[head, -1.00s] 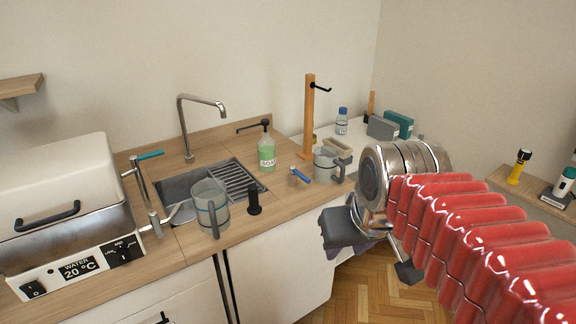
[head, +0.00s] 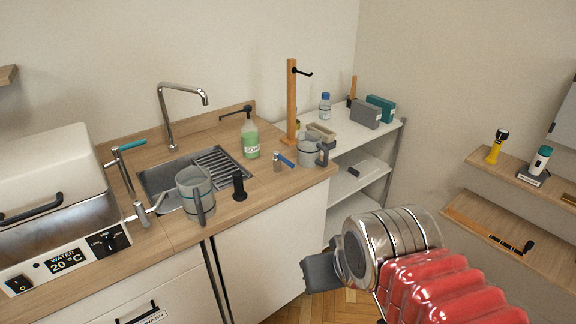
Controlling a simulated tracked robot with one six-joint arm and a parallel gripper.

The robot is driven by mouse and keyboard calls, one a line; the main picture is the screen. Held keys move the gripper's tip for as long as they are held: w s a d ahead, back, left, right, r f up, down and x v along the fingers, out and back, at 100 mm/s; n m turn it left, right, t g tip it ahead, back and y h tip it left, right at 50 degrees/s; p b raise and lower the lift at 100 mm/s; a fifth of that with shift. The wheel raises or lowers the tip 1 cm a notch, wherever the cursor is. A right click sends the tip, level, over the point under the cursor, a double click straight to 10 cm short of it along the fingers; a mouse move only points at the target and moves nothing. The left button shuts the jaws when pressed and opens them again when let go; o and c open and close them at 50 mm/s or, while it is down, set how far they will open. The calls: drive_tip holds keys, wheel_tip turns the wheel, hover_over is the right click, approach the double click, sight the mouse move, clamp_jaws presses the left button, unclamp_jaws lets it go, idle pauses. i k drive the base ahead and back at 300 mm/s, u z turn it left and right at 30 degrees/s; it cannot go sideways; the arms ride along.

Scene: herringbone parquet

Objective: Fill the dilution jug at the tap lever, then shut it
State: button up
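A clear jug with a grey handle (head: 194,190) stands upright at the front edge of the sink, by the end of a metal spout. A second jug (head: 308,149) stands at the counter's right end, beside a small tap with a blue lever (head: 287,160). A teal lever (head: 132,145) tops a metal pipe left of the sink. I cannot tell which jug or lever the task names, nor see water flowing. My gripper (head: 319,273) is in front of the counter, low and apart from both jugs. Only one dark finger shows clearly, so its opening is unclear.
A water bath (head: 58,215) reading 20 °C stands at the left. The sink (head: 160,180) has a tall tap (head: 172,115). A green soap bottle (head: 250,138), black post (head: 239,186) and wooden stand (head: 292,100) stand on the counter. A white shelf rack (head: 365,145) is behind.

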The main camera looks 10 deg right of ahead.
sight(276, 154)
drive_tip(key=k, duration=1.3)
drive_tip(key=u, duration=0.55)
drive_tip(key=i, duration=2.2)
drive_tip(key=z, duration=0.4)
